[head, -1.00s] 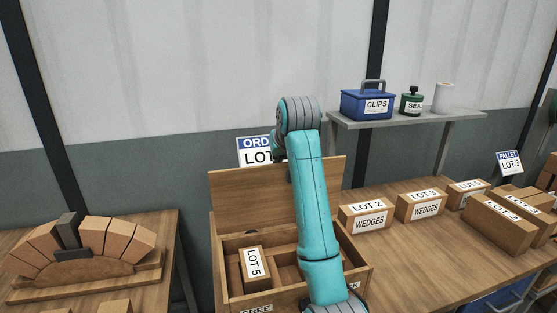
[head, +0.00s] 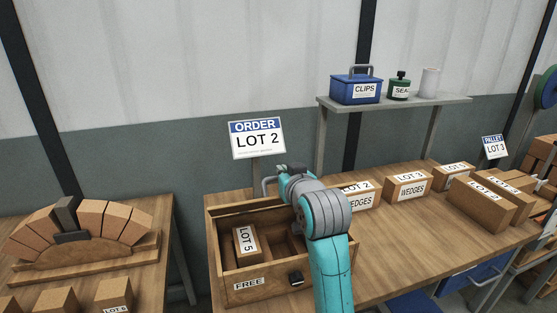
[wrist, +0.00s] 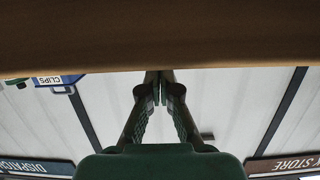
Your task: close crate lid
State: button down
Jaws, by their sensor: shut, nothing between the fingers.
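The wooden crate (head: 268,278), marked FREE, stands open on the bench in the head view. A LOT 5 box (head: 246,243) shows inside it. The lid (head: 238,205) appears as a narrow, foreshortened strip along the crate's back edge; its exact tilt is hard to tell. My gripper (head: 268,186) is at the back right of the crate, close to the lid, partly hidden by my arm. In the wrist view my gripper (wrist: 160,88) is shut and empty, its fingertips at a broad brown surface, probably the lid. Contact is not clear.
An ORDER LOT 2 sign (head: 257,139) stands behind the crate. LOT 2 (head: 362,197) and LOT 3 (head: 408,187) boxes stand to its right. A shelf (head: 395,103) holds the blue CLIPS box (head: 356,89). Bare bench lies at front right.

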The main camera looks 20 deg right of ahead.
jog(key=shift+s+f+t, duration=0.65)
jog(key=shift+s+f, duration=0.95)
jog(key=shift+f, duration=0.65)
jog(key=shift+s+f+t, duration=0.7)
jog(key=shift+s+f, duration=0.95)
jog(key=shift+f, duration=0.6)
jog(key=shift+s+f+t, duration=0.65)
jog(key=shift+s+f, duration=0.95)
jog(key=shift+f, duration=0.65)
jog(key=s, duration=1.2)
jog(key=shift+f, duration=0.2)
